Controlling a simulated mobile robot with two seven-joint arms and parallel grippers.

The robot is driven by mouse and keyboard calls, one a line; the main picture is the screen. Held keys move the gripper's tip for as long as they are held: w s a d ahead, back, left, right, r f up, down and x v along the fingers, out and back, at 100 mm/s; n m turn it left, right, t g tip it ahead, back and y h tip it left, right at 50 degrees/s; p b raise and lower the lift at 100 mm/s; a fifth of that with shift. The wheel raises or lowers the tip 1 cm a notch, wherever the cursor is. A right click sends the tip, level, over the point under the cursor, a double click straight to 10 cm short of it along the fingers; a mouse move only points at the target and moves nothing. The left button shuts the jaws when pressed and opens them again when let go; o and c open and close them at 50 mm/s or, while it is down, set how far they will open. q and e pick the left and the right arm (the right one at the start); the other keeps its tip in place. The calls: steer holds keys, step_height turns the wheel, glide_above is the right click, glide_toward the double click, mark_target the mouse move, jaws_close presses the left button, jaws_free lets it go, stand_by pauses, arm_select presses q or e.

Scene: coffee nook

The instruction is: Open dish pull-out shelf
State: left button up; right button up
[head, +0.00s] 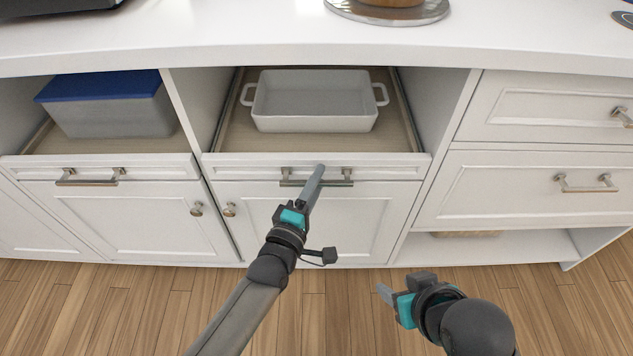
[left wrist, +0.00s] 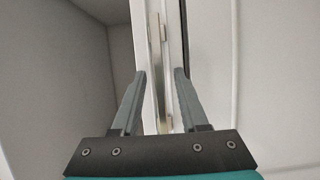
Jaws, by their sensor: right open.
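The dish pull-out shelf (head: 236,135) is in the middle bay of the white cabinet in the head view, with a white two-handled dish (head: 315,110) on it. Its front has a metal bar handle (head: 291,183). My left gripper (head: 319,170) reaches up to this handle. In the left wrist view, the left fingers (left wrist: 160,76) are apart, with the handle (left wrist: 155,45) running between them and a gap visible; I cannot tell if either finger touches it. My right gripper (head: 385,292) is open and empty, low in front of the cabinet over the floor.
A left shelf (head: 85,145) holds a grey box with a blue lid (head: 105,103). Drawers (head: 545,105) are at the right. Cabinet doors with round knobs lie below the shelves. The white counter (head: 250,40) overhangs the bays. The wooden floor (head: 60,310) is clear.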

arm_select(q)
jaws_close()
stand_by(1.3)
